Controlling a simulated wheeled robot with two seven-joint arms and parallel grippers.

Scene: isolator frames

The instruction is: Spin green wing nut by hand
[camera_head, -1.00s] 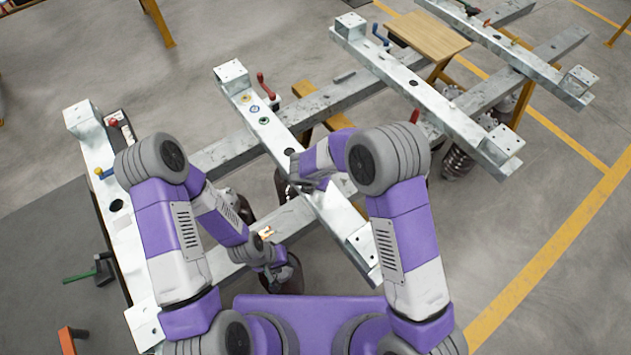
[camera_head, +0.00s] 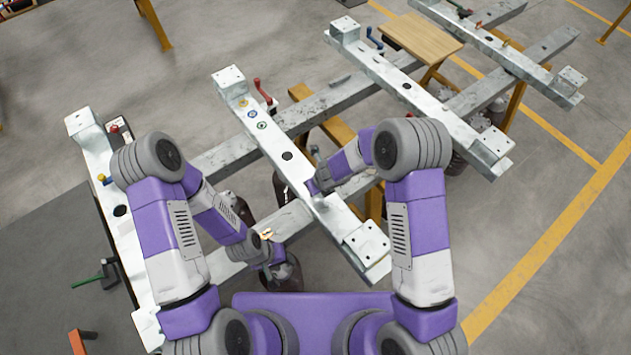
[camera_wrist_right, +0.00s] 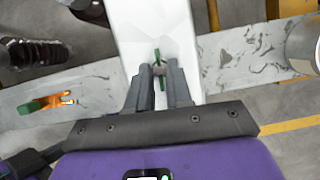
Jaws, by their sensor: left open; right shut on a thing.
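In the right wrist view, the green wing nut (camera_wrist_right: 158,55) is on the pale metal beam, its two wings showing above and below the fingertips. My right gripper (camera_wrist_right: 160,71) is closed around its middle. In the head view, the right gripper (camera_head: 313,187) is over the middle beam (camera_head: 275,148); the nut is too small or hidden to make out there. My left gripper (camera_head: 287,272) is open and low, beside a lower cross beam (camera_head: 285,222), partly hidden by its own arm.
A green-and-orange item (camera_wrist_right: 48,103) lies on the cross beam left of the nut. A red crank handle (camera_head: 262,91) stands near the middle beam's far end. A left beam (camera_head: 122,235) and a right beam (camera_head: 425,100) run alongside. A wooden board (camera_head: 420,36) is at the back.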

